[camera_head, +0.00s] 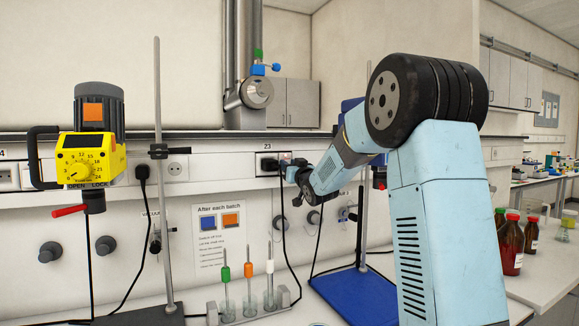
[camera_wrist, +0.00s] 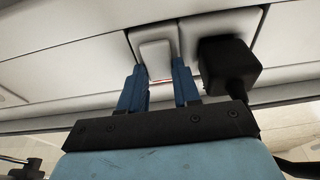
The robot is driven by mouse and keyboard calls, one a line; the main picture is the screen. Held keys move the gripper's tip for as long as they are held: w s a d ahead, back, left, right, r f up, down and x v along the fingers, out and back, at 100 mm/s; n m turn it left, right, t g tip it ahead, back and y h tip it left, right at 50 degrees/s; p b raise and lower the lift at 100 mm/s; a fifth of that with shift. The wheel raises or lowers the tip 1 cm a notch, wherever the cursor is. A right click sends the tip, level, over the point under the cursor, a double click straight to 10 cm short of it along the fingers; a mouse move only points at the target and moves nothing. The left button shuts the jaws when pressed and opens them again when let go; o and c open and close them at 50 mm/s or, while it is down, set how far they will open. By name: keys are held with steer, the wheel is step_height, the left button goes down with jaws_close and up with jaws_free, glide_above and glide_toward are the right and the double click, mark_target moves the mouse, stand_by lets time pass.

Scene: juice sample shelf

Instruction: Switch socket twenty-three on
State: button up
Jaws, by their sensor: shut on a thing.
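Socket twenty-three (camera_head: 268,163) is on the wall rail under the label "23", with a black plug in it. In the wrist view the black plug (camera_wrist: 228,66) sits right of a pale rocker switch (camera_wrist: 156,50). My gripper (camera_wrist: 158,68) has its blue fingers on either side of the lower part of this switch, shut on it. A thin red line shows below the switch between the fingers. In the head view my gripper (camera_head: 290,171) reaches the rail just right of the plug, and my arm partly hides that spot. I cannot tell the switch's on or off position.
A yellow stirrer motor (camera_head: 88,155) hangs at left near a metal stand rod (camera_head: 160,200). A blue stand base (camera_head: 355,296) and a rack of tubes (camera_head: 250,308) are on the bench below. Red bottles (camera_head: 511,245) stand at right. Cables hang from the rail.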

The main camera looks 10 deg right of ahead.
steer(key=shift+f+t, duration=0.1)
steer(key=shift+t, duration=0.3)
steer(key=o, duration=0.8)
steer(key=shift+s, duration=0.1)
steer(key=v, duration=1.3)
steer(key=shift+s+d+f, duration=0.15)
steer(key=shift+s+d, duration=0.05)
steer(key=shift+s, duration=0.15)
steer(key=s+a+f+g+h, duration=0.1)
steer(key=s+f+g, duration=0.2)
steer(key=s, duration=1)
steer(key=s+f+m+g+h, duration=0.1)
steer(key=s+f+g, duration=0.3)
steer(key=s, duration=0.9)
steer(key=s+a+f+m+g+h, duration=0.1)
steer(key=s+f+g, duration=0.3)
steer(key=s+g, duration=0.4)
steer(key=shift+s+a+f+h, duration=0.15)
steer(key=shift+s+a+h, duration=0.1)
steer(key=shift+s, duration=1)
steer(key=shift+s+a+f+h, duration=0.1)
steer(key=shift+s+h, duration=0.15)
steer(key=shift+s, duration=1)
